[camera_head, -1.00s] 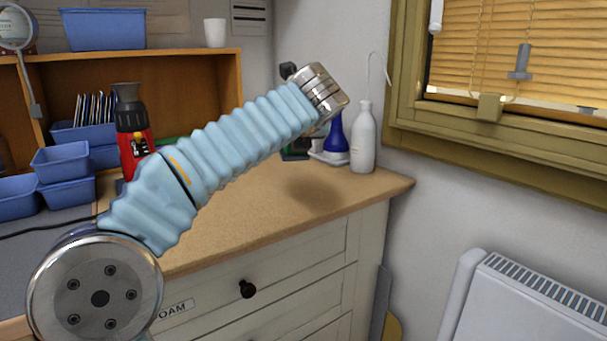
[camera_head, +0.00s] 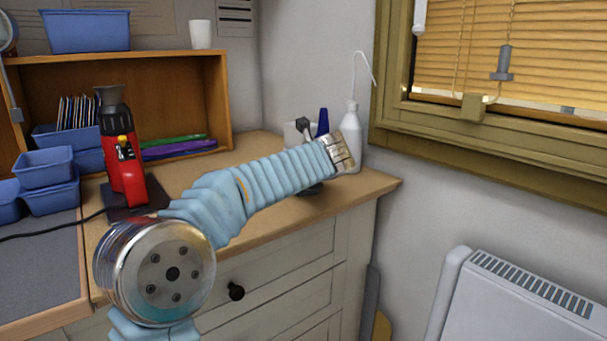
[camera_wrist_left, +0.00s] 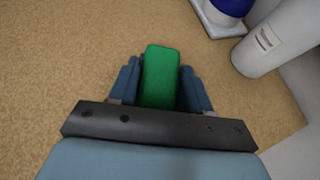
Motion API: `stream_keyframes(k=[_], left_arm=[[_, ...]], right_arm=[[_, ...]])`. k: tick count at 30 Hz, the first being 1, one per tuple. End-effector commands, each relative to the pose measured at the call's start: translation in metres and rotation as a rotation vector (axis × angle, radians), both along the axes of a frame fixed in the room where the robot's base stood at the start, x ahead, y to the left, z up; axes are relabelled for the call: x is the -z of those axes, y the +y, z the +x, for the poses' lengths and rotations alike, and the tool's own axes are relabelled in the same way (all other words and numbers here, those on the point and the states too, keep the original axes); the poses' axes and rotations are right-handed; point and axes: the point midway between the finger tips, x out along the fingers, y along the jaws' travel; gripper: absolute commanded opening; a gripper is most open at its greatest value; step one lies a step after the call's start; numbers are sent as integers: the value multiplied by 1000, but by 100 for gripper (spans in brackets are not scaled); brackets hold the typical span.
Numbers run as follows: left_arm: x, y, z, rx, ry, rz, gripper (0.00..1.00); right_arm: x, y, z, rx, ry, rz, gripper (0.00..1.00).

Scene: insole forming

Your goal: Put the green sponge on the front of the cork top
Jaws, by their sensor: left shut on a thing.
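My left gripper (camera_wrist_left: 160,66) is shut on the green sponge (camera_wrist_left: 162,88), which sits between its two blue-grey fingers in the left wrist view. The speckled tan cork top (camera_wrist_left: 80,60) lies below the sponge. I cannot tell whether the sponge touches it. In the head view my left arm reaches over the cork top (camera_head: 373,184) toward its right end. The fingers and the sponge are hidden behind the arm there. My right gripper is not in view.
A white bottle (camera_head: 350,142) and a blue bottle (camera_head: 322,122) stand at the back right; the white bottle (camera_wrist_left: 270,42) shows in the wrist view. A red tool (camera_head: 124,165) and blue bins (camera_head: 48,168) stand at the left. A wall closes off the right.

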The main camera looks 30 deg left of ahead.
Motion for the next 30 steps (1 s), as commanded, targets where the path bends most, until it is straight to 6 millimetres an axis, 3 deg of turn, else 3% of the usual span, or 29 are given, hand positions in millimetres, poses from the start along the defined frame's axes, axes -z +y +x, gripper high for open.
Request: stream_keyframes(k=[1,7,18,30], left_arm=[[4,0,0,-2,8,-2,53],[4,0,0,-2,7,-1,83],[-1,-5,-4,1,4,-2,83],[-42,-57,-57,2,2,-2,83]], right_arm=[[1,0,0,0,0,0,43],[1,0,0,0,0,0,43],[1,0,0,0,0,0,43],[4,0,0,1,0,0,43]])
